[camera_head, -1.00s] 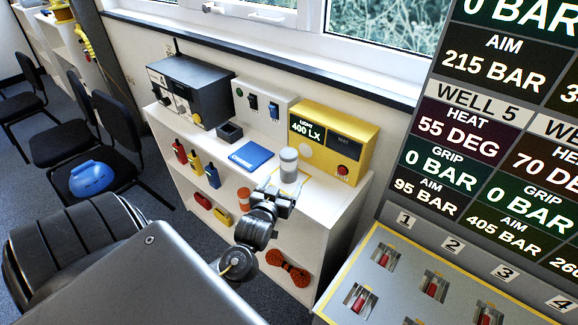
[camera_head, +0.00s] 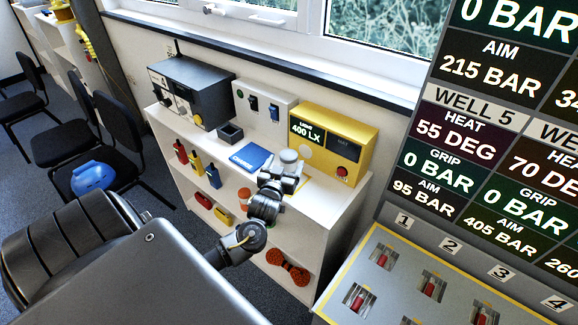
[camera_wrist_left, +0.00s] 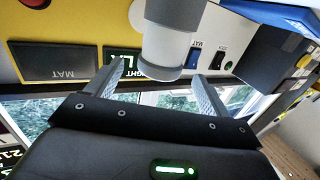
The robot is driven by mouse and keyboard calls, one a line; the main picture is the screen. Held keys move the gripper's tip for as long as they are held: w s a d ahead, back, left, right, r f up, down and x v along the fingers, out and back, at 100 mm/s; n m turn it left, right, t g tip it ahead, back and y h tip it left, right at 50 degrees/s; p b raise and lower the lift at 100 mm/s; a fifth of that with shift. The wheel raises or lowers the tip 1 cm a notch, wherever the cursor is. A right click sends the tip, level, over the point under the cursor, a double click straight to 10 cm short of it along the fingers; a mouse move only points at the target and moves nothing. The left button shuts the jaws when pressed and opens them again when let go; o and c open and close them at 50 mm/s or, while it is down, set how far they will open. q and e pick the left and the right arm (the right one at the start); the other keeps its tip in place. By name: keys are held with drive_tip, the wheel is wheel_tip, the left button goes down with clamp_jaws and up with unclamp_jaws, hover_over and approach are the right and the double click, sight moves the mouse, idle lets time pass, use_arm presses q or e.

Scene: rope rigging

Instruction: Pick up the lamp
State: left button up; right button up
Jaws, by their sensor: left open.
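The lamp, a short grey and white cylinder (camera_head: 289,156), stands upright on the white shelf top in front of the yellow light box. In the left wrist view it shows upside down as a white and grey cylinder (camera_wrist_left: 168,30). My left gripper (camera_head: 284,172) is at the lamp's near side and hides its lower part in the head view. In the left wrist view the two fingers of my left gripper (camera_wrist_left: 157,72) are spread apart, with the lamp's end between and just beyond their tips. I cannot tell if they touch it. My right gripper is not in view.
The yellow light box (camera_head: 335,140) reading 400 LX stands close behind the lamp. A blue pad (camera_head: 250,158) and a small dark open box (camera_head: 229,133) lie to its left. A white switch box (camera_head: 262,105) is behind. The control panel (camera_head: 385,235) stands at right.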

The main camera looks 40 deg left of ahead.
sight(289, 156)
use_arm(q)
drive_tip(key=p+x, duration=0.1)
drive_tip(key=x, duration=0.3)
drive_tip(key=shift+w+a+f, duration=0.1)
drive_tip(key=shift+w+f, duration=0.05)
drive_tip(key=shift+w, duration=0.1)
drive_tip(key=c, duration=1.4)
